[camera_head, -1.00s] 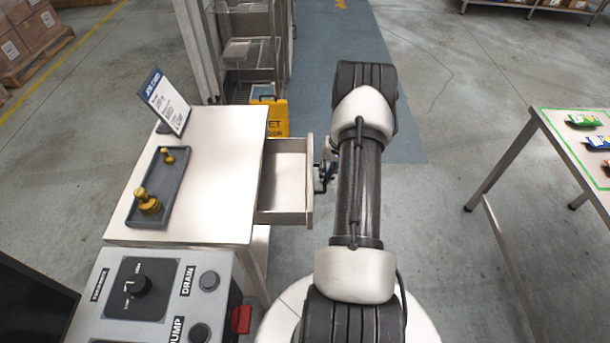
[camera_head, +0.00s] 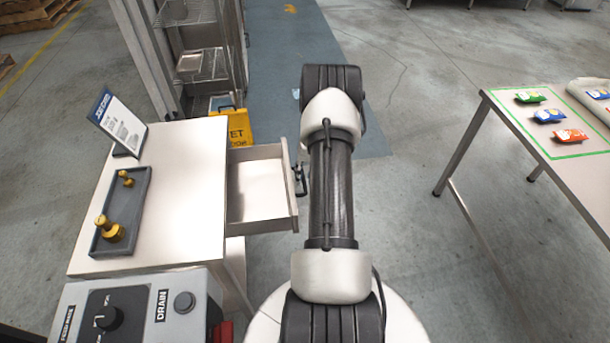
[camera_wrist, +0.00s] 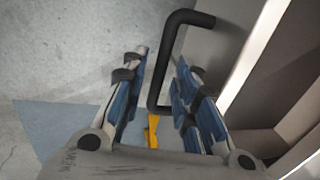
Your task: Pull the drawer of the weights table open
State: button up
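The weights table (camera_head: 185,165) stands at the left of the head view, with its drawer (camera_head: 262,190) pulled well out and its inside empty. The drawer's black handle (camera_head: 300,180) is on the drawer front, beside my arm. In the wrist view the handle (camera_wrist: 165,60) is a dark U-shaped bar on the grey drawer front (camera_wrist: 225,50). My gripper (camera_wrist: 161,60) is open, its blue-padded fingers apart on either side of the handle bar. The right finger is close to the bar; I cannot tell if it touches. In the head view my arm mostly hides the gripper.
On the table are a grey tray (camera_head: 101,240) with brass weights (camera_head: 110,230) and a sign (camera_head: 118,124). A control box (camera_head: 140,305) is in front, a yellow wet-floor sign (camera_head: 238,127) behind. A table with packets (camera_head: 485,110) stands right. Floor between is clear.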

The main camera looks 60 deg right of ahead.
jog(key=shift+r, duration=0.1)
notch_tip(320, 180, up, 12)
jog(key=s+d, duration=0.1)
jog(key=shift+s+d+f, duration=0.2)
jog(key=shift+s+d, duration=0.05)
jog(key=shift+s, duration=0.15)
dwell(0.6)
